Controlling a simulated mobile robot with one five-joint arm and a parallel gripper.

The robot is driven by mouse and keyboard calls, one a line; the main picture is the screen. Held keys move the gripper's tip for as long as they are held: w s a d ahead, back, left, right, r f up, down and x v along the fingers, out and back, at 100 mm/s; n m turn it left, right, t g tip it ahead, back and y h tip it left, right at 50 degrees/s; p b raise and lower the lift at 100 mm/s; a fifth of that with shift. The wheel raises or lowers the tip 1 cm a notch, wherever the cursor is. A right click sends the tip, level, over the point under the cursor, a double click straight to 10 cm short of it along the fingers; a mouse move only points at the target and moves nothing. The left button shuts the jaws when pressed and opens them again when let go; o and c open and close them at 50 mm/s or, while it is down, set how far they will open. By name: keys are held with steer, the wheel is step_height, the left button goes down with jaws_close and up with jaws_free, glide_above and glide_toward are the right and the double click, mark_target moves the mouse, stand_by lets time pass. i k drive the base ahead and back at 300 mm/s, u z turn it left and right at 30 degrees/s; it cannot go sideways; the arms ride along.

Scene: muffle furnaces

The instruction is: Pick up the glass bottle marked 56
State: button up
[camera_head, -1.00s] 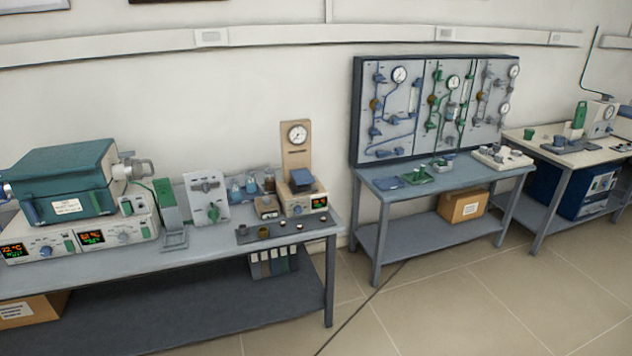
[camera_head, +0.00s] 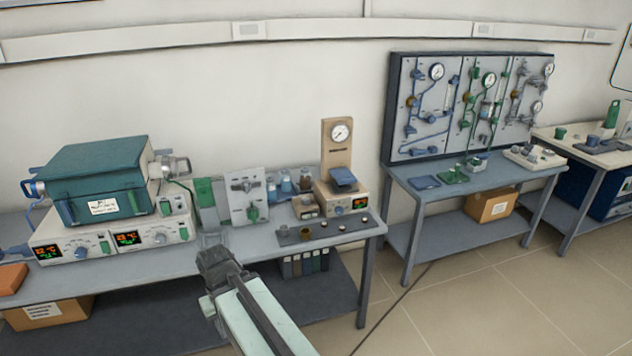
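Several small glass bottles (camera_head: 285,183) stand in a group at the back of the left bench, between the grey valve panel and the beige gauge stand. Some look blue and one looks brown. They are too small for me to read any mark, so I cannot tell which is 56. My gripper (camera_head: 213,258) is at the front edge of the left bench in the picture, left of and nearer than the bottles, apart from them. Its fingertips are too dark and small to show whether they are open or shut.
The left bench (camera_head: 130,268) carries a teal furnace (camera_head: 95,180) on control units with lit displays, a grey valve panel (camera_head: 246,197) and a beige gauge stand (camera_head: 338,150). A dark tray (camera_head: 322,232) with small cups lies before the bottles.

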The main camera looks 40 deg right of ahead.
mark_target(286, 176)
steer(key=z, duration=0.1)
steer(key=i, duration=1)
steer(key=u, duration=0.05)
